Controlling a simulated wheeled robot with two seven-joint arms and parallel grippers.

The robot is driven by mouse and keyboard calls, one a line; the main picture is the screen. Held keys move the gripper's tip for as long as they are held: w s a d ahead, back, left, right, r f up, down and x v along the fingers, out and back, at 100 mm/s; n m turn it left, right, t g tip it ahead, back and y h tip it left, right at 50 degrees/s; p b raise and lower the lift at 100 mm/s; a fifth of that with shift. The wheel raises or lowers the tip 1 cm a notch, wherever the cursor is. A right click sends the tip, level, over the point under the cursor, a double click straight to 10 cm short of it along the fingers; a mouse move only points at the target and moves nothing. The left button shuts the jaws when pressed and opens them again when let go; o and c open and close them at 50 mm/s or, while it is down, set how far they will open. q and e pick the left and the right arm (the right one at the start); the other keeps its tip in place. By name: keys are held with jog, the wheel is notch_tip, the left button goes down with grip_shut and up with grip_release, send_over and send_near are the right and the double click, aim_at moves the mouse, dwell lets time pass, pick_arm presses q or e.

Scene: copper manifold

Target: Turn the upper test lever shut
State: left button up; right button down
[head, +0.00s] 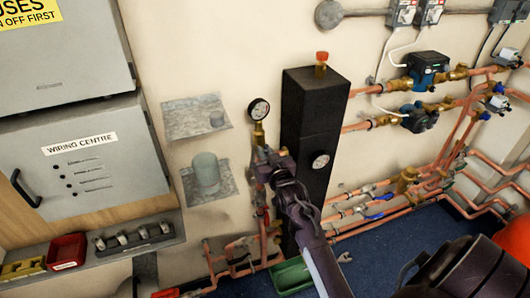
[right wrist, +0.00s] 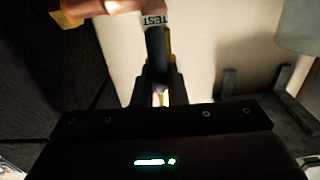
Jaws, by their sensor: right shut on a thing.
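The upper test lever (right wrist: 157,45) is a dark handle below a tag reading TEST (right wrist: 154,20), by copper pipe, in the right wrist view. My right gripper (right wrist: 159,85) is shut on it, with one finger on each side. In the head view my right gripper (head: 264,158) is at the pipe just below the round pressure gauge (head: 258,109), left of the tall black column. It hides the lever there, and the lever's exact angle is hard to tell. My left gripper is not in view.
The tall black column (head: 312,120) stands close to the right of my right gripper. Grey wall fittings (head: 206,174) are to its left. Copper pipes with blue-handled valves (head: 375,217) run along the right wall. A green tray (head: 291,274) lies below. A shelf with bins (head: 67,250) is at lower left.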

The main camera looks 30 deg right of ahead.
jog(key=m+p, duration=0.1)
jog(key=m, duration=0.5)
jog(key=d+f+m+p, duration=0.1)
jog(key=m, duration=0.5)
jog(key=d+f+m+p, duration=0.1)
jog(key=m, duration=0.4)
jog(key=shift+s+f+m, duration=0.15)
jog(key=shift+s+m, duration=0.1)
jog(key=shift+m, duration=0.15)
dwell(0.4)
jog(key=c, duration=1.5)
grip_release()
jog(key=shift+o, duration=0.2)
